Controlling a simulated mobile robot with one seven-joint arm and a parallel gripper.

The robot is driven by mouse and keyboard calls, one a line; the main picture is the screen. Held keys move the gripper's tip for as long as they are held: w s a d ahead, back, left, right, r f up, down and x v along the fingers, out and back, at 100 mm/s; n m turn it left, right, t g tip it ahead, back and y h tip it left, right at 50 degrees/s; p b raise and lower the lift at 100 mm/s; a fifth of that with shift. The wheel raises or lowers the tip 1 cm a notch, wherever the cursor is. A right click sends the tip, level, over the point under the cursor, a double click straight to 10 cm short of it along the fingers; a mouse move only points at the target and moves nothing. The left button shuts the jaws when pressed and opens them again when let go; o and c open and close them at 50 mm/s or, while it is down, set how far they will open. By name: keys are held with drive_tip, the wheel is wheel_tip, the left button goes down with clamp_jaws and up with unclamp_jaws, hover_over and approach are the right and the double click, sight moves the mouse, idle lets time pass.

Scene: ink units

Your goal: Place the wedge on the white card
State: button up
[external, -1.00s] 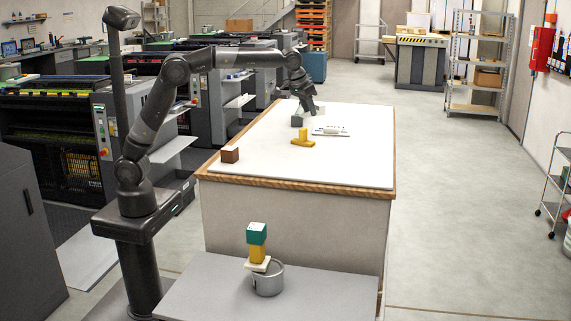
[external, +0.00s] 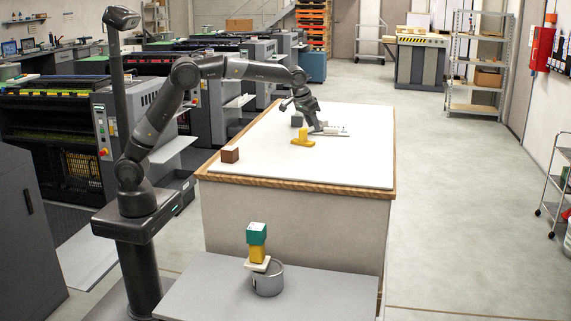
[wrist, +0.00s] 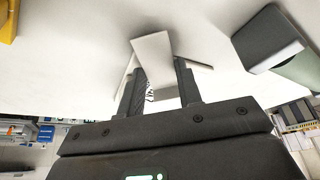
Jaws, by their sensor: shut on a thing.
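My gripper (external: 317,129) is low over the worktable, beside the near-left part of the white card (external: 340,131), which has dark print marks. In the wrist view my gripper (wrist: 160,88) is shut on a pale grey-white piece, seemingly the wedge (wrist: 153,47). The wedge sticks out between the two dark fingers. Edges of the white card (wrist: 201,65) show behind it on both sides, so the wedge is over the card. I cannot tell whether it touches the card. In the external view the wedge is hidden or too small to make out.
A yellow stepped piece (external: 302,138) stands just left of my gripper. A grey block (external: 297,120) is behind it and shows large in the wrist view (wrist: 266,38). A brown block (external: 230,154) sits near the table's left edge. The right and front of the white tabletop (external: 345,165) are clear.

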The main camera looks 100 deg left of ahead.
drive_tip(key=shift+f, duration=0.15)
drive_tip(key=o, duration=1)
drive_tip(key=v, duration=1.2)
drive_tip(key=s+d+r+m+h, duration=0.1)
drive_tip(key=s+d+r+m, duration=0.1)
drive_tip(key=s+d, duration=0.6)
drive_tip(key=s+d+f+m+t+h, duration=0.1)
drive_tip(key=s+d+f+m, duration=0.15)
drive_tip(key=s+d, duration=0.6)
drive_tip(key=s+d+f+m+t+h, duration=0.1)
drive_tip(key=s+d+f+m, duration=0.15)
drive_tip(key=s+d, duration=0.6)
drive_tip(key=s+d+f, duration=0.1)
drive_tip(key=s+f, duration=0.1)
drive_tip(key=s, duration=0.1)
drive_tip(key=s+d+f+m, duration=0.1)
drive_tip(key=s+d+f, duration=0.1)
drive_tip(key=s+f, duration=0.1)
drive_tip(key=s+d+f+m, duration=0.1)
drive_tip(key=s+f, duration=0.2)
drive_tip(key=s, duration=0.1)
drive_tip(key=shift+s+d+f, duration=0.1)
drive_tip(key=shift+s+d, duration=0.2)
